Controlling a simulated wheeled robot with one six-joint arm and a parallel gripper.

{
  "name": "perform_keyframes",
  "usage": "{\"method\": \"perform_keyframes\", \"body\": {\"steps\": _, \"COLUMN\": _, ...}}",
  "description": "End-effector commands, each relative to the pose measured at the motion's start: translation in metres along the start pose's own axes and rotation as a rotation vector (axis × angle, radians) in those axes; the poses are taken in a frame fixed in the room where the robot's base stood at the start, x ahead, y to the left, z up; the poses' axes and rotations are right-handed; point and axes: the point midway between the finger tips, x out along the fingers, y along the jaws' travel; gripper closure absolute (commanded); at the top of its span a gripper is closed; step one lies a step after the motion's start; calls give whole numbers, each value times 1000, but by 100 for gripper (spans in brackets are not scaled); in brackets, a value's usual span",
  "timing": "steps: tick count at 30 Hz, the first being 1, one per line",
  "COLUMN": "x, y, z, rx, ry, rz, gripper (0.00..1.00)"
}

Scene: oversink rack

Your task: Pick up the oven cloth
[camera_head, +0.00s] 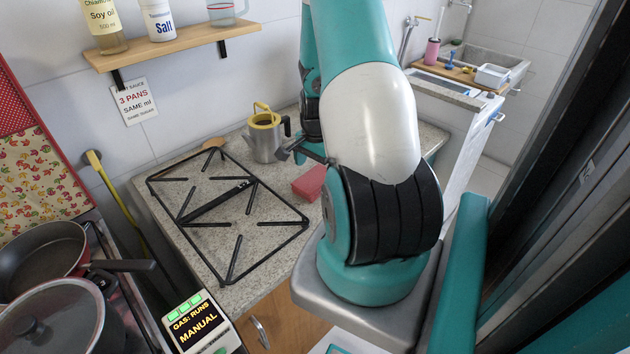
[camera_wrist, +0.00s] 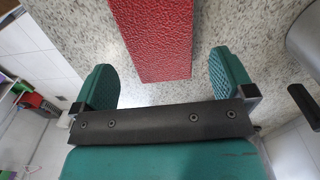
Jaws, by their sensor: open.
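A red, textured, flat-sided piece lies on the speckled counter; it looks like the folded oven cloth (camera_head: 310,183), though I cannot be sure it is cloth. It also shows large in the wrist view (camera_wrist: 160,40), reaching from the top edge to between my fingers. My gripper (camera_wrist: 163,70) is open, with one green finger on each side of the red piece and a visible gap on both sides. No finger touches it in this view. In the head view my arm hides most of the gripper.
A metal pot with a yellow lid (camera_head: 265,136) stands close behind the red piece. A black burner grate (camera_head: 230,208) lies to its left. Pans (camera_head: 45,255) stand at far left beside a hanging patterned cloth (camera_head: 40,170). A shelf (camera_head: 175,45) is above.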

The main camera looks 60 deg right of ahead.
Motion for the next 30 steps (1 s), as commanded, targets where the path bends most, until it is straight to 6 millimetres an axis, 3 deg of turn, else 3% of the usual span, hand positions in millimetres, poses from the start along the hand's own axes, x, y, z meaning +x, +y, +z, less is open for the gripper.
{"method": "perform_keyframes", "body": {"steps": 9, "x": 39, "y": 1, "z": 6, "rx": 0, "ry": -2, "rz": 2, "gripper": 0}}
{"method": "perform_keyframes", "body": {"steps": 17, "x": 44, "y": 1, "z": 5, "rx": 0, "ry": -1, "rz": 1, "gripper": 0}}
{"method": "perform_keyframes", "body": {"steps": 18, "x": 44, "y": 1, "z": 5, "rx": 0, "ry": -1, "rz": 1, "gripper": 2}}
{"method": "perform_keyframes", "body": {"steps": 24, "x": 43, "y": 1, "z": 5, "rx": 0, "ry": -1, "rz": 1, "gripper": 48}}
{"method": "perform_keyframes", "body": {"steps": 30, "x": 43, "y": 1, "z": 5, "rx": 0, "ry": -1, "rz": 1, "gripper": 49}}
